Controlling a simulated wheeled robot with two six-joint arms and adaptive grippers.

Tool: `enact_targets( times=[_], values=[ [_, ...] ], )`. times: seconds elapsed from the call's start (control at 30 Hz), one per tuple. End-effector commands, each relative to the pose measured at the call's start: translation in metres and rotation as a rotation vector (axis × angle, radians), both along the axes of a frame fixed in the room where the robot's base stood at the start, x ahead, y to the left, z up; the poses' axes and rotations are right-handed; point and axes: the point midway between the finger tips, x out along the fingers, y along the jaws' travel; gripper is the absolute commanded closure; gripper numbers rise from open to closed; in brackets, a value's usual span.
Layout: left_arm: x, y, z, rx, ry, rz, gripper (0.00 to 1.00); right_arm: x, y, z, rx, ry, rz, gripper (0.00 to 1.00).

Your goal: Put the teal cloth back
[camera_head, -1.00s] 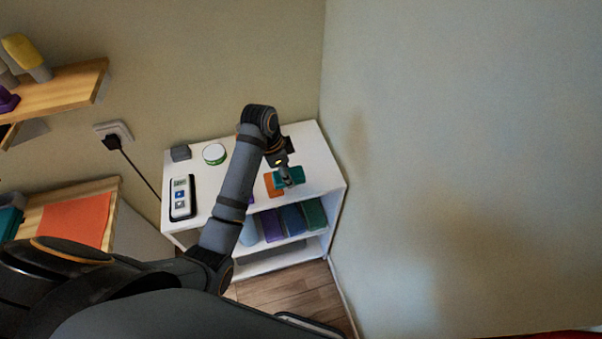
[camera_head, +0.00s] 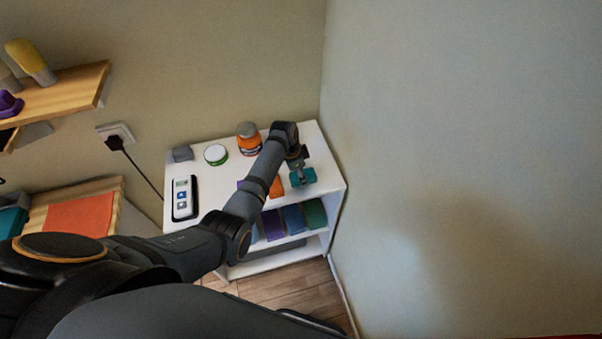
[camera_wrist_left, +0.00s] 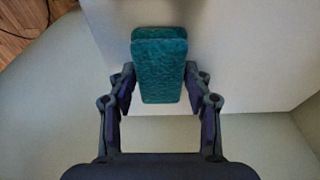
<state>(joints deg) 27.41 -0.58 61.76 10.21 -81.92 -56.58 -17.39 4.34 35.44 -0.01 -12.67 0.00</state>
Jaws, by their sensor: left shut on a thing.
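The teal cloth (camera_head: 303,178) is a small folded block above the right end of the white shelf unit's top (camera_head: 219,184). It also shows in the left wrist view (camera_wrist_left: 160,50), upright between the fingers. My left gripper (camera_head: 299,168) is shut on the teal cloth from above, with one finger at each side in the wrist view (camera_wrist_left: 160,90). I cannot tell whether the cloth touches the top. An orange cloth (camera_head: 276,187) lies just left of it. A purple one beside that is mostly hidden by my left arm. My right gripper is not in view.
An orange jar with a grey lid (camera_head: 249,139), a round white-and-green tin (camera_head: 216,154), a grey block (camera_head: 182,153) and a white device (camera_head: 184,198) stand on the top. Blue (camera_head: 293,219) and green (camera_head: 315,214) folded items fill the shelf below. A wall stands close on the right.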

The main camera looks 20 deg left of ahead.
Motion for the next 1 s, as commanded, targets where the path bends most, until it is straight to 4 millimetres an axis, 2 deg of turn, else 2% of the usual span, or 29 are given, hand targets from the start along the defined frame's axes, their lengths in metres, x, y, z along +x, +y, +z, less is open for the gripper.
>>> enact_targets(
  times=[0.23, 0.27, 0.43, 0.7, 0.8, 0.87, 1.0],
  values=[
    [0.0, 0.0, -0.003, 0.0, 0.0, 0.0, 0.79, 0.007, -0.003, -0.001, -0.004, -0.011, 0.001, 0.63],
    [0.0, 0.0, -0.003, 0.0, 0.0, 0.0, 0.49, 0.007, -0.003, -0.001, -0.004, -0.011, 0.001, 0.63],
    [0.0, 0.0, -0.002, 0.0, 0.0, 0.0, 0.27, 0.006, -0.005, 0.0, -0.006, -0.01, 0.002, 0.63],
    [0.0, 0.0, -0.002, 0.0, 0.0, 0.0, 0.27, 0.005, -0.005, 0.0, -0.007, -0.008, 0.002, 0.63],
    [0.0, 0.001, 0.005, 0.001, -0.001, 0.0, 0.27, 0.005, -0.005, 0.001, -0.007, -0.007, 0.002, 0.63],
    [-0.001, 0.003, 0.013, 0.001, -0.003, 0.001, 0.27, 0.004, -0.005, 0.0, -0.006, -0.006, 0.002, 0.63],
    [-0.004, 0.01, 0.045, 0.002, -0.005, 0.001, 0.27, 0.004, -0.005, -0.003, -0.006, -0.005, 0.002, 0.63]
  ],
)
